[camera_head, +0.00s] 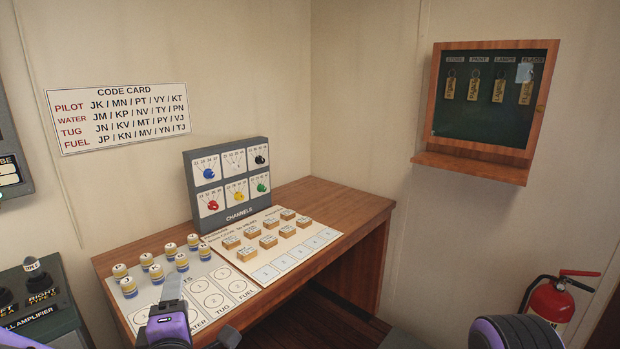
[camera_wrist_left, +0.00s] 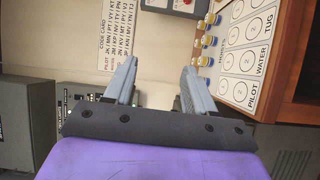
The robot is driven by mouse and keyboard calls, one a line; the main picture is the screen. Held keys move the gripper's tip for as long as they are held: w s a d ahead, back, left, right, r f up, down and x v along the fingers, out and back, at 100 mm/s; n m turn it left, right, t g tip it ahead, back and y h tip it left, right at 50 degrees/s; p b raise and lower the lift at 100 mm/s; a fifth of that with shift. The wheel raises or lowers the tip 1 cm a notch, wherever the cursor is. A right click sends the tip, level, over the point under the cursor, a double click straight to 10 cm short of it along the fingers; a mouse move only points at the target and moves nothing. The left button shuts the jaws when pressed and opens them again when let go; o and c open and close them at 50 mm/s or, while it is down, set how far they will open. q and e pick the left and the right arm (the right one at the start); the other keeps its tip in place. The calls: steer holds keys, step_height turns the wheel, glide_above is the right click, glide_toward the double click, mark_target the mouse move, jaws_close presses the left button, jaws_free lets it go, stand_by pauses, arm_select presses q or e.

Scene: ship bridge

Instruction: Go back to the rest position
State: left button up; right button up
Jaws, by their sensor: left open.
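My left gripper (camera_head: 172,300) is at the lower left of the head view, in front of the desk's near-left edge. In the left wrist view its two grey fingers (camera_wrist_left: 160,80) stand apart with nothing between them. In the head view it overlaps the white card with numbered circles (camera_head: 238,288). I cannot tell its exact height above the desk. A purple and black part of my own body (camera_head: 515,333) shows at the lower right. My right gripper is not in view.
The wooden desk (camera_head: 345,206) holds several lettered pegs (camera_head: 128,287), small wooden blocks (camera_head: 268,241) and a grey channels panel (camera_head: 205,160). A grey amplifier box (camera_head: 40,300) stands at the left. A key cabinet (camera_head: 436,95) and a red extinguisher (camera_head: 549,303) are at the right.

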arm_select(q)
steer(key=s+a+f+m+g+h, duration=0.1)
steer(key=s+f+m+g, duration=0.2)
steer(key=f, duration=0.6)
steer(key=s+a+f+m+g+h, duration=0.1)
steer(key=f+m+g, duration=0.1)
steer(key=f+m, duration=0.5)
steer(key=s+f+m+g+h, duration=0.1)
steer(key=s+f+g, duration=0.2)
steer(key=f, duration=0.8)
steer(key=s+a+f+m+g, duration=0.1)
steer(key=s+a+f+g, duration=0.1)
steer(key=s+f, duration=0.5)
steer(key=s+a+f+m+g, duration=0.2)
steer(key=s+f, duration=0.5)
steer(key=s, duration=0.6)
steer(key=shift+a+f+m+g+y, duration=0.15)
steer(key=shift+a+m+g+y, duration=0.25)
steer(key=shift+g, duration=0.6)
steer(key=shift+c, duration=0.3)
